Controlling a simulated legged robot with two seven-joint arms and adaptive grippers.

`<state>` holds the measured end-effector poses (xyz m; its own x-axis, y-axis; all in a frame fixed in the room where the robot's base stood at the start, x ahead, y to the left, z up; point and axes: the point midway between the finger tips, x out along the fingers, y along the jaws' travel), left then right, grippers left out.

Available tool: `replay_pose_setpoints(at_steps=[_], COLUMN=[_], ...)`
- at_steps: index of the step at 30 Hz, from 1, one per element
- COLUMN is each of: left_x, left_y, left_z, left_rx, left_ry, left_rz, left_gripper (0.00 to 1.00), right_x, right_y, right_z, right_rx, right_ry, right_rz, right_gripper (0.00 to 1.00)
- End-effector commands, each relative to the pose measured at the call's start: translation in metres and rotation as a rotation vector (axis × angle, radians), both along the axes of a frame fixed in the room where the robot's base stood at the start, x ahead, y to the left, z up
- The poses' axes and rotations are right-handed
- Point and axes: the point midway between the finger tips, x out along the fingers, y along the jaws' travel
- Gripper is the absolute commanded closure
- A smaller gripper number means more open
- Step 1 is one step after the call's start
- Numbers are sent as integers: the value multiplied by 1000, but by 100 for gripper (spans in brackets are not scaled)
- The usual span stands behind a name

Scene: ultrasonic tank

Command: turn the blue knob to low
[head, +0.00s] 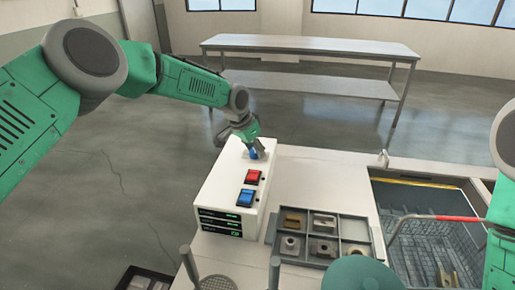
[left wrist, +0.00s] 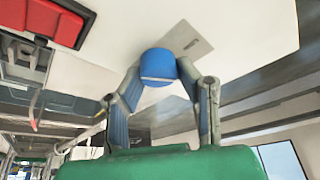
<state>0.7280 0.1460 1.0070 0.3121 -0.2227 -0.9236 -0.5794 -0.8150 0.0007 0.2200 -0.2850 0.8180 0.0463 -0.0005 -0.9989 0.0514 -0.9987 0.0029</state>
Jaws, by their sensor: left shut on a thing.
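The blue knob (left wrist: 158,66) sits on the top face of the white control box (head: 222,185), at its far end. My left gripper (head: 256,153) comes down onto it from above. In the left wrist view the two fingers of my left gripper (left wrist: 160,85) are closed around the knob, one on each side. A pale line shows across the knob. A grey plate lies beside it, but no low marking can be read. My right gripper is not visible; only part of the right arm shows at the right edge in the head view.
A red switch (head: 253,177) and a blue switch (head: 246,197) are on the box, nearer than the knob. A grey compartment tray (head: 268,238) with metal parts stands right of it. A tank with a wire basket (head: 425,235) is farther right. A metal table (head: 310,45) stands behind.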

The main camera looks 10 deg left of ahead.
Motion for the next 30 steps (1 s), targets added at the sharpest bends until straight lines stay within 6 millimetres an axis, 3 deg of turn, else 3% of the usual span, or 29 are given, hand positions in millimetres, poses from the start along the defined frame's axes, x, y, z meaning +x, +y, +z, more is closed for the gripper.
replay_pose_setpoints(at_steps=[15, 30], left_x=[-3, -5], left_y=[1, -1], left_z=[-4, -5], left_rx=[14, 11], left_ry=[8, 12], left_rz=[446, 631], left_gripper=[99, 99], right_x=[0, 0], right_y=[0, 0], right_z=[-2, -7], right_rx=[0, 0], right_ry=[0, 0], right_rz=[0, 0], right_gripper=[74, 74])
